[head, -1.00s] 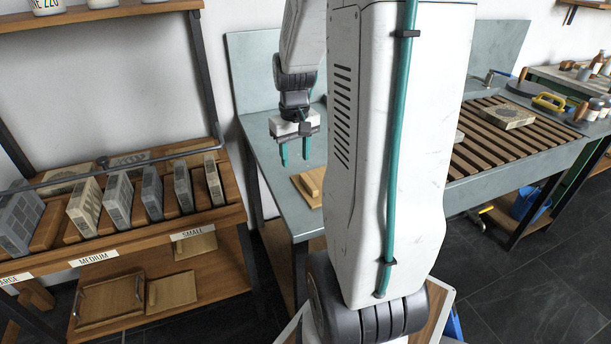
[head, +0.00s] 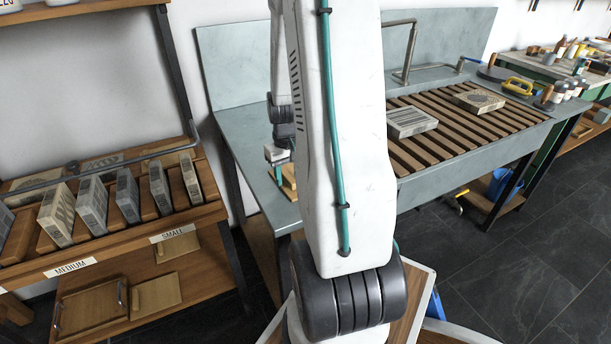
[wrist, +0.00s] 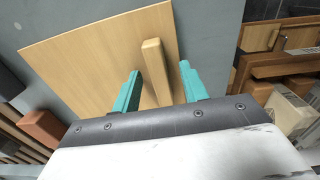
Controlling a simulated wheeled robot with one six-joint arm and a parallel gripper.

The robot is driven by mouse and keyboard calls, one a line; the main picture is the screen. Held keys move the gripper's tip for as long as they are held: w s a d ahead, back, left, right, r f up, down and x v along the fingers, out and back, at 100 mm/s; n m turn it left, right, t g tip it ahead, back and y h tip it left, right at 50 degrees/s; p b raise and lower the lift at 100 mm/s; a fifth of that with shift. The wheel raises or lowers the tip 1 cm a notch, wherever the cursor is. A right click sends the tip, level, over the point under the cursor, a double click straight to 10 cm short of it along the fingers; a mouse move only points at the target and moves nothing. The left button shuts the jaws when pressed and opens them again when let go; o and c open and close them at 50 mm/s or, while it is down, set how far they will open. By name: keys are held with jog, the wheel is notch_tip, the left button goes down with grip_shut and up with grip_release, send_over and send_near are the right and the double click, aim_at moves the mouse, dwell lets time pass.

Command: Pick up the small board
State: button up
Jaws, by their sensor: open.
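The small board (wrist: 95,60) is a flat pale wooden panel with a raised wooden bar handle (wrist: 155,70), lying on the grey counter. In the head view only part of the board (head: 289,181) shows, the rest hidden behind my arm. My gripper (wrist: 160,72) is open, its two teal fingers on either side of the bar in the wrist view. I cannot tell whether the fingertips are low enough to flank it or are still above it. In the head view my gripper (head: 280,172) is partly hidden by my arm.
A slatted rack (head: 455,125) holds two pale stone blocks (head: 411,121) (head: 479,101). A wooden rack (head: 110,215) at left holds several upright stones, with wooden boards (head: 156,293) on the shelf below. A brown block (wrist: 44,130) lies near the board.

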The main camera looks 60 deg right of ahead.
grip_shut()
jog(key=shift+r, duration=0.1)
